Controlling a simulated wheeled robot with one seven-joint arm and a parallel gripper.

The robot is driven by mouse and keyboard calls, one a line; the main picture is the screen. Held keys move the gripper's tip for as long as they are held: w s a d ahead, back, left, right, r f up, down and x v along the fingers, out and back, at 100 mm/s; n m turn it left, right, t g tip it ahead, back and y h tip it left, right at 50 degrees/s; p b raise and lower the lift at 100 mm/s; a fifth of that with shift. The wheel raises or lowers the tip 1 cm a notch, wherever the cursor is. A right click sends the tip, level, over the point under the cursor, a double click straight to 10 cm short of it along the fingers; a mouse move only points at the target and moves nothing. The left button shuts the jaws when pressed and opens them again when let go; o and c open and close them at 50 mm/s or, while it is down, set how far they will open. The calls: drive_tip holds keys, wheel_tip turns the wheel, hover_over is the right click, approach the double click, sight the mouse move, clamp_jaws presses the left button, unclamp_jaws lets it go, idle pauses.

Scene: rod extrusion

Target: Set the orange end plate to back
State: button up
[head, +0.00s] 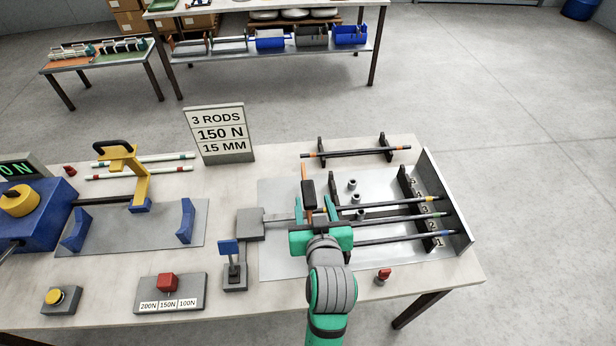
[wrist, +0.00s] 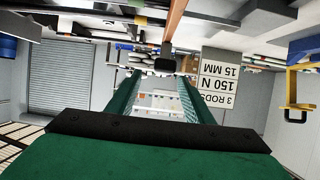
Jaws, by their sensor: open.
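The orange end plate (head: 306,173) stands upright near the left side of the grey fixture plate (head: 272,262), with a black block (head: 308,192) on it. In the wrist view an orange-brown bar (wrist: 175,20) runs down to a dark block (wrist: 165,65), likely the same part. My gripper (head: 315,207) is green and open. Its fingertips are close to the black block, and I see nothing clamped between them. In the wrist view the block shows beyond and between the two fingers (wrist: 157,88). Whether they touch it I cannot tell.
Rods with yellow, green and blue bands (head: 400,204) run right to a numbered black rack (head: 420,205). Another rod (head: 355,153) rests on black stands behind. A lever with a blue top (head: 229,247) stands left of my arm. A sign (head: 220,134) reads 3 RODS, 150 N, 15 MM.

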sight(307, 186)
drive_tip(key=x, duration=0.9)
drive_tip(key=shift+a+f, duration=0.1)
drive_tip(key=shift+a, duration=0.2)
drive_tip(key=shift+w+f, duration=0.15)
drive_tip(key=shift+w, duration=0.4)
clamp_jaws()
